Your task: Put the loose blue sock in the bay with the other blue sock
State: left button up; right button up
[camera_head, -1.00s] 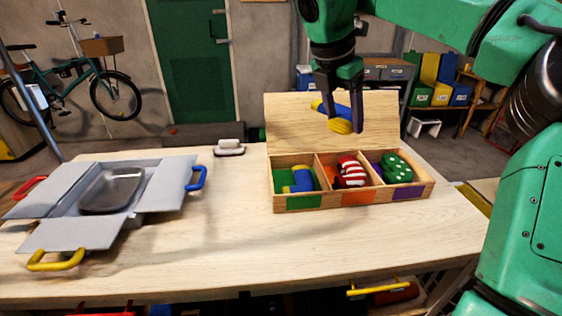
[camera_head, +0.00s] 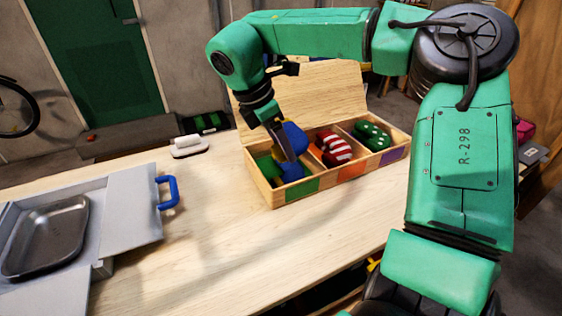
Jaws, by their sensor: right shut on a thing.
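A wooden box (camera_head: 327,181) has three bays. Its left bay, with a green label (camera_head: 302,189), holds a blue sock (camera_head: 291,173) against a green lining or item. My right gripper (camera_head: 284,148) points down over this left bay, shut on the loose blue sock (camera_head: 296,137). The loose sock is at or just above the bay's opening, partly hidden by the fingers; I cannot tell whether it touches the other sock. My left gripper is not in view.
The middle bay, labelled orange, holds a red-and-white striped sock (camera_head: 335,150). The right bay, labelled purple, holds a green dotted sock (camera_head: 372,135). The raised lid (camera_head: 330,90) stands behind. A brush (camera_head: 189,147) and grey case (camera_head: 130,215) lie left; the tabletop between is clear.

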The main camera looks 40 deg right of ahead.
aim_at(283, 160)
jog(key=f, duration=0.4)
jog(key=shift+s, duration=0.25)
jog(key=shift+w+f, duration=0.1)
jog(key=shift+f, duration=0.2)
jog(key=shift+f+b, duration=0.3)
jog(key=shift+b, duration=0.1)
jog(key=shift+f+b, duration=0.3)
jog(key=shift+b, duration=0.15)
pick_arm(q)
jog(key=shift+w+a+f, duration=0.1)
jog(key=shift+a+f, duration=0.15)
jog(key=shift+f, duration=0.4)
pick_arm(e)
jog(key=o, duration=1.3)
jog(key=shift+o, duration=0.2)
